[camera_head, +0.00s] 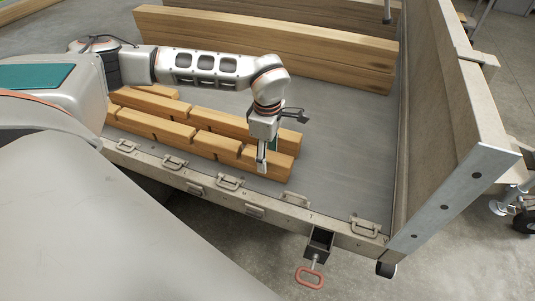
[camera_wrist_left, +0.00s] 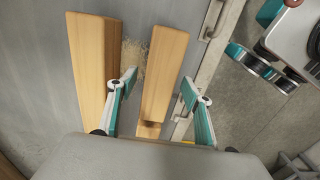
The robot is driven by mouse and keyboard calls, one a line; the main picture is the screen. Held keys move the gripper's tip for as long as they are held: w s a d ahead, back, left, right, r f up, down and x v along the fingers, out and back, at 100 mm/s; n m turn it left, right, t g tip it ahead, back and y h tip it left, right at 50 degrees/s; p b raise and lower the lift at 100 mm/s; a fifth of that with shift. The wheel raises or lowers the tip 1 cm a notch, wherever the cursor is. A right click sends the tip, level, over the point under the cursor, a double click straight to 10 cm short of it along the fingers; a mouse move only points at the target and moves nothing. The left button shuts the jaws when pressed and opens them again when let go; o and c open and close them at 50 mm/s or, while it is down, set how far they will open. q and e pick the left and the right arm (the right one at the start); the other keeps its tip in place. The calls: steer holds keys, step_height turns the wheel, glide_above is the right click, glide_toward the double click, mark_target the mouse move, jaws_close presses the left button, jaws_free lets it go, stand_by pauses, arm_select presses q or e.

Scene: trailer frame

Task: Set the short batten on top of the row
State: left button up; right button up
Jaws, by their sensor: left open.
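Pale wooden battens lie in two side-by-side lines on the grey trailer bed in the head view, the near row (camera_head: 165,127) along the front rail and the far row (camera_head: 215,120) behind it. My left gripper (camera_head: 268,157) points down at the right end of the near row. In the left wrist view the open gripper (camera_wrist_left: 159,88) has one finger on each side of a batten (camera_wrist_left: 166,70), with no clear contact. Another batten (camera_wrist_left: 92,65) lies left of the fingers. I cannot tell for sure which piece is the short batten. My right gripper is out of view.
Long thick beams (camera_head: 270,52) lie along the back of the bed. A tall side board (camera_head: 450,95) closes the right end. The front rail (camera_head: 255,205) carries several metal handles. The bed (camera_head: 350,150) is clear right of the battens. Sawdust (camera_wrist_left: 133,55) lies between two battens.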

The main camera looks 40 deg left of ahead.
arm_select(q)
step_height(320, 180, up, 12)
stand_by(0.5)
